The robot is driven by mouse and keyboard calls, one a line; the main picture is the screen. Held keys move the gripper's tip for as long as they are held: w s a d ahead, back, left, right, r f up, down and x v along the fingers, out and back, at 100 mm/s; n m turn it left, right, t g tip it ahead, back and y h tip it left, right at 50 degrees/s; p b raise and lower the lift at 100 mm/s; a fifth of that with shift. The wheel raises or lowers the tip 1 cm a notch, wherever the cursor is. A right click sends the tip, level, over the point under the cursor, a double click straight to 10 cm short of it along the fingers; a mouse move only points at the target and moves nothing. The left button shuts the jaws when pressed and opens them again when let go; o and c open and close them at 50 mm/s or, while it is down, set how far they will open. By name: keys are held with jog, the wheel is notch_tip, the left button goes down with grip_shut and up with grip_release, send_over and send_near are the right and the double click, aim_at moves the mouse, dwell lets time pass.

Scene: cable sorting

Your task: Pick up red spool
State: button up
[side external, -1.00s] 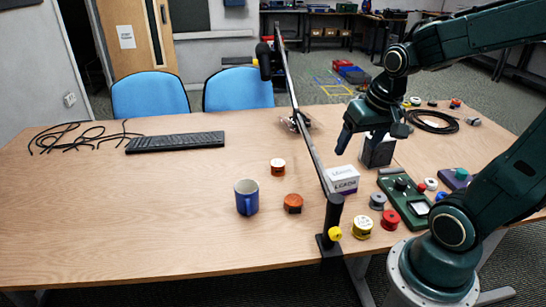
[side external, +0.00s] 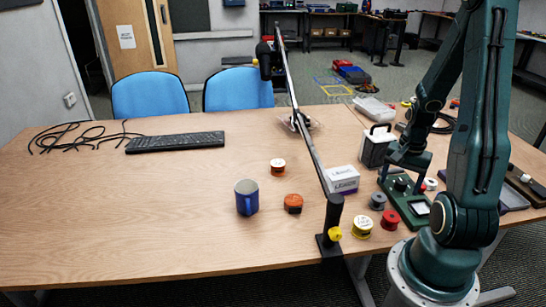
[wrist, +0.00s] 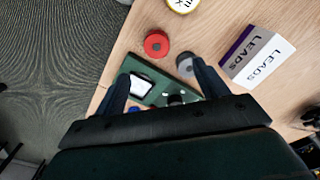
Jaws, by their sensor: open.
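The red spool (side external: 391,219) lies flat on the table at the front right, next to the green device (side external: 417,222). In the wrist view the red spool (wrist: 156,43) lies beyond my fingertips, between their two lines, and nothing touches it. My gripper (side external: 400,186) points down above the back of the green device, behind the red spool. In the wrist view my gripper (wrist: 160,76) is open, its two dark fingers wide apart with nothing held between them. The green device (wrist: 150,88) shows between the fingers.
A grey spool (side external: 378,201) and a yellow-white spool (side external: 362,227) sit close to the red one. The LEADS box (side external: 342,180) stands behind. A black post (side external: 334,217) with a slanted arm is to the left. A blue mug (side external: 246,197) stands farther left.

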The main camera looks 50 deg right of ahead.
jog(key=shift+s+d+f, duration=0.15)
jog(key=shift+s+f, duration=0.15)
jog(key=shift+f, duration=0.05)
jog(key=shift+f, duration=0.15)
send_over(392, 216)
jog(key=shift+a+f, duration=0.2)
jog(key=shift+f, duration=3.95)
jog(key=shift+d+f, duration=0.2)
jog(key=shift+f, duration=2.4)
jog(key=shift+c, duration=0.4)
jog(key=c, duration=1)
